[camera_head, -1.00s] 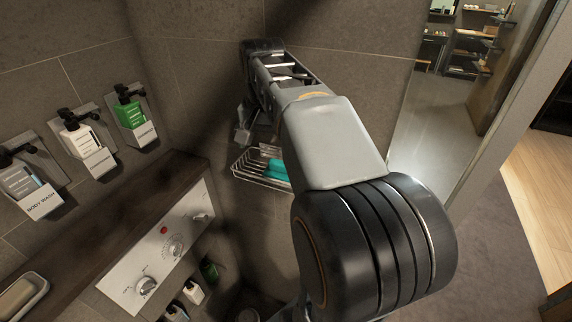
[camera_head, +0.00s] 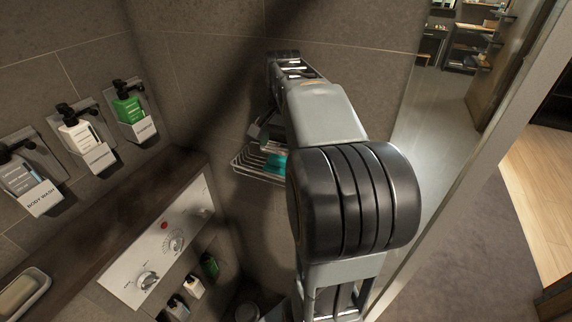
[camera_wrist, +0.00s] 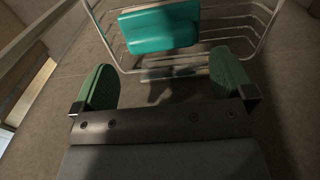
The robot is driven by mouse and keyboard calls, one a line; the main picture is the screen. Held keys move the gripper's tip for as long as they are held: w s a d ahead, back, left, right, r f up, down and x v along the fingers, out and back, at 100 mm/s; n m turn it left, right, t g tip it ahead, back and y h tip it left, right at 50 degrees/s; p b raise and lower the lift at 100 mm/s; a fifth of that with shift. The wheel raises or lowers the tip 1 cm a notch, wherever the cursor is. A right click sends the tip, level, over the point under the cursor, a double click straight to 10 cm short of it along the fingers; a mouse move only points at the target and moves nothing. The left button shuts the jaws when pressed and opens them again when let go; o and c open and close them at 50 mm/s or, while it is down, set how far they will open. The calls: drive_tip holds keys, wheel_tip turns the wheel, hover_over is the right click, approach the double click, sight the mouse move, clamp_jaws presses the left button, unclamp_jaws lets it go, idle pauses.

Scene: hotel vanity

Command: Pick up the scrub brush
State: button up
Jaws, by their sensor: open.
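A teal object, which looks like the scrub brush (camera_wrist: 160,30), lies in a wire basket (camera_wrist: 262,22) on the tiled wall. In the wrist view it is just beyond my gripper (camera_wrist: 162,82), between the lines of the two green fingers. The fingers are wide apart with nothing between them. In the head view the teal object (camera_head: 277,163) and the basket (camera_head: 248,172) show beside my arm, which partly hides both. Its bristles cannot be made out.
Several wall-mounted dispensers (camera_head: 132,112) hang at the left above a dark ledge (camera_head: 150,195). A control panel (camera_head: 160,245) sits below the ledge. A soap dish (camera_head: 22,296) is at the lower left. Open floor (camera_head: 440,110) lies to the right.

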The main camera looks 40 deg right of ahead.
drive_tip(key=shift+s+a+f+p, duration=0.1)
drive_tip(key=shift+f+p, duration=0.25)
drive_tip(key=shift+f, duration=2.25)
drive_tip(key=shift+c, duration=0.4)
drive_tip(key=c, duration=0.7)
drive_tip(key=shift+o, duration=0.2)
drive_tip(key=shift+r, duration=0.15)
drive_tip(key=shift+r, duration=0.65)
drive_tip(key=s+a+r+b, duration=0.3)
drive_tip(key=s+r, duration=0.8)
drive_tip(key=s, duration=0.2)
drive_tip(key=shift+s+r, duration=0.25)
drive_tip(key=shift+s, duration=0.1)
